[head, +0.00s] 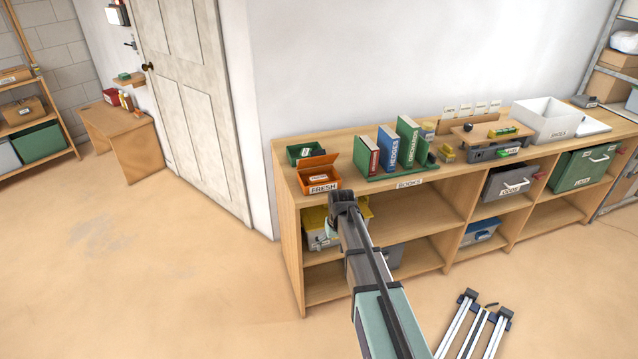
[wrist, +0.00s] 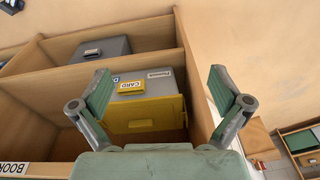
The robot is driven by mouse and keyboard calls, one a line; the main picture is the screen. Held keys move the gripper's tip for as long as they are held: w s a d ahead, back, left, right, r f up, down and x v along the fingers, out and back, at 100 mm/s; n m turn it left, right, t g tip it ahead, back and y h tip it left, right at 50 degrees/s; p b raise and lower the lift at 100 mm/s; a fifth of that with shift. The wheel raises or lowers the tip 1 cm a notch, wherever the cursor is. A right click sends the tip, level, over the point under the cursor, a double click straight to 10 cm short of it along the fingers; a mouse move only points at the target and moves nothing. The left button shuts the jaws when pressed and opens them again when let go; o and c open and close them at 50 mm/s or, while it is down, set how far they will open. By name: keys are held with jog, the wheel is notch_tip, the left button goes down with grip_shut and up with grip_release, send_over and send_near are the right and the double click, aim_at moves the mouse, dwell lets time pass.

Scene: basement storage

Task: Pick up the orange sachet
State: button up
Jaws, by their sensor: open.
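I cannot make out an orange sachet in either view. An orange open box labelled FRESH (head: 318,176) stands on the left end of the shelf unit's top, and its inside is too small to read clearly. My gripper (wrist: 159,76) is open and empty in the wrist view, with its two green-padded fingers spread wide. It faces a yellow and grey bin with a CARD label (wrist: 148,113) in the shelf's lower compartment. In the head view my arm reaches the shelf front just below the FRESH box, and my fingers cannot be made out.
A green box (head: 305,151) is behind the orange one. Books stand in a green holder (head: 376,178) to its right. A white bin (head: 546,120) is farther right. A grey bin (wrist: 92,50) sits in another compartment. The floor at left is clear.

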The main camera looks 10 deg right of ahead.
jog(key=w+r+t, duration=0.2)
jog(key=w+r, duration=0.9)
jog(key=r, duration=0.3)
jog(key=n+b, duration=0.1)
send_near(321, 182)
jog(key=f+p, duration=0.3)
jog(key=shift+w+f+t, duration=0.2)
jog(key=shift+w+t, duration=0.05)
jog(key=shift+t, duration=0.15)
jog(key=shift+p+x, duration=1.45)
jog(key=shift+x, duration=1.2)
jog(key=shift+a, duration=0.1)
jog(key=c, duration=1.1)
